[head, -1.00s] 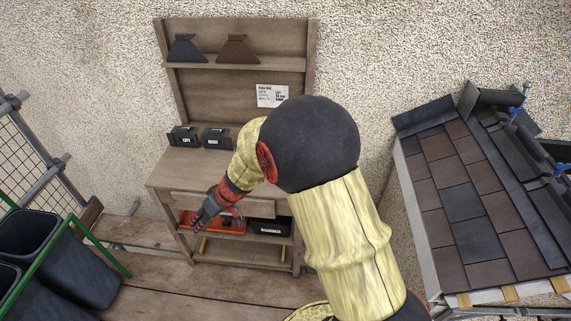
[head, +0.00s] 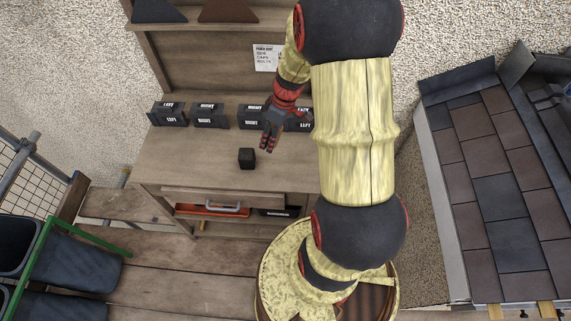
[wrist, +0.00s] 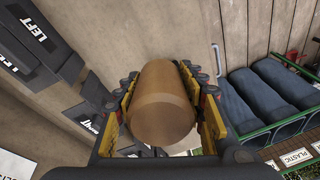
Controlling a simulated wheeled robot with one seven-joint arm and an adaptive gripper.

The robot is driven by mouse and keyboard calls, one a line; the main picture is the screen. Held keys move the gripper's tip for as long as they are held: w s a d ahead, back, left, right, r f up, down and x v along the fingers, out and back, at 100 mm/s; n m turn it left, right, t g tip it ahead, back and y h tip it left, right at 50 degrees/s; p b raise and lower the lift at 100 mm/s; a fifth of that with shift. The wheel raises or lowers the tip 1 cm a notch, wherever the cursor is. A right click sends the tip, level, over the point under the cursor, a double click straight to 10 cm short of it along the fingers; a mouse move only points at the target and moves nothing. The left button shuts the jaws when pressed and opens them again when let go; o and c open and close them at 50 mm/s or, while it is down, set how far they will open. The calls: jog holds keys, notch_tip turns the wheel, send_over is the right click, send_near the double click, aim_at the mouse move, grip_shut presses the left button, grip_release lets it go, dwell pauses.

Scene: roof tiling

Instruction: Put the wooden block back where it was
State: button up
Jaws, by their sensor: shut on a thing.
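The wooden block (wrist: 161,108) is a brown, rounded, cylinder-like piece in the wrist view. It sits between the yellow-lined fingers of my gripper (wrist: 163,92), which are shut on it. In the head view my gripper (head: 269,140) is over the workbench top (head: 190,160), in front of the labelled black boxes. The block cannot be made out there. How high it is above the bench is unclear.
A small black cube (head: 246,158) stands on the bench near my gripper. Several black boxes (head: 209,116) line the back. Under the top are a drawer (head: 225,198) and a red toolbox (head: 200,211). Dark bins (head: 75,265) stand left, a tiled roof section (head: 500,200) right.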

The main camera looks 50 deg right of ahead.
jog(key=s+d+n+g+h, duration=0.2)
jog(key=s+d, duration=0.9)
jog(key=s, duration=0.4)
jog(key=b, duration=0.3)
send_over(286, 167)
jog(key=f, duration=0.8)
jog(key=shift+s+d, duration=0.3)
jog(key=shift+s, duration=0.1)
jog(key=shift+w+a+f, duration=0.2)
jog(key=shift+f, duration=0.2)
jog(key=shift+w+a+f+b, duration=0.15)
jog(key=shift+f+b, duration=0.5)
jog(key=shift+f, duration=1)
jog(key=shift+f, duration=0.1)
jog(key=o, duration=1.1)
jog(key=shift+o, duration=0.3)
